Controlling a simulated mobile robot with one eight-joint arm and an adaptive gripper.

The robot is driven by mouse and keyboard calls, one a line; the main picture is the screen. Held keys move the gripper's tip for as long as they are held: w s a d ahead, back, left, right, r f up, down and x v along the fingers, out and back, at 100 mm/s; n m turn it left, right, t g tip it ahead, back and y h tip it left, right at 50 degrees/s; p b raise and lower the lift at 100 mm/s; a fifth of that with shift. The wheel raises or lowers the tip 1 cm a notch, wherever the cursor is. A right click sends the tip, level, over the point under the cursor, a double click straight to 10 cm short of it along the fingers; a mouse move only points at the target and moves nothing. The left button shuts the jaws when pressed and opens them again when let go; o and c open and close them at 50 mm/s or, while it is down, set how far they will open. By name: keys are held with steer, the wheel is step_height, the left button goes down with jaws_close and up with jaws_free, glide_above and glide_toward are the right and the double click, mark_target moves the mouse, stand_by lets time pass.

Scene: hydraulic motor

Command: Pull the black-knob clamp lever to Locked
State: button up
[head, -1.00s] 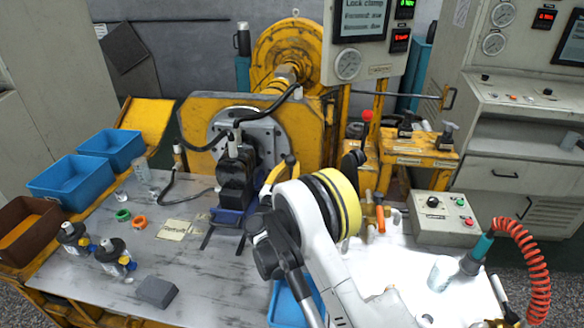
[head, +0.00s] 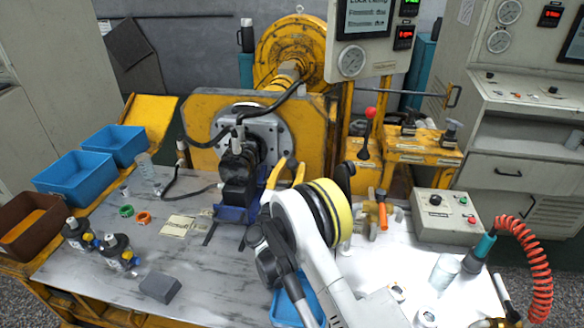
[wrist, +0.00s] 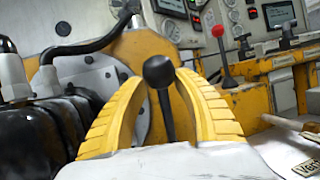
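The black-knob clamp lever (wrist: 158,72) stands upright between my two yellow fingers in the wrist view, its dark stem running down between them. My gripper (wrist: 160,80) is open around the lever, with a narrow gap between the fingertips; I cannot tell whether either finger touches the knob. In the head view my gripper (head: 287,168) reaches just right of the black motor body (head: 238,180), and the lever is hidden there by my arm. The round grey flange (head: 262,128) lies behind. No Locked marking is readable.
A red-knob lever (head: 371,113) stands to the right on the yellow frame. A display (head: 365,16) mentions the clamp.

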step_height(320, 180, up, 10)
steer(key=shift+f, duration=0.1)
steer(key=shift+c, duration=0.5)
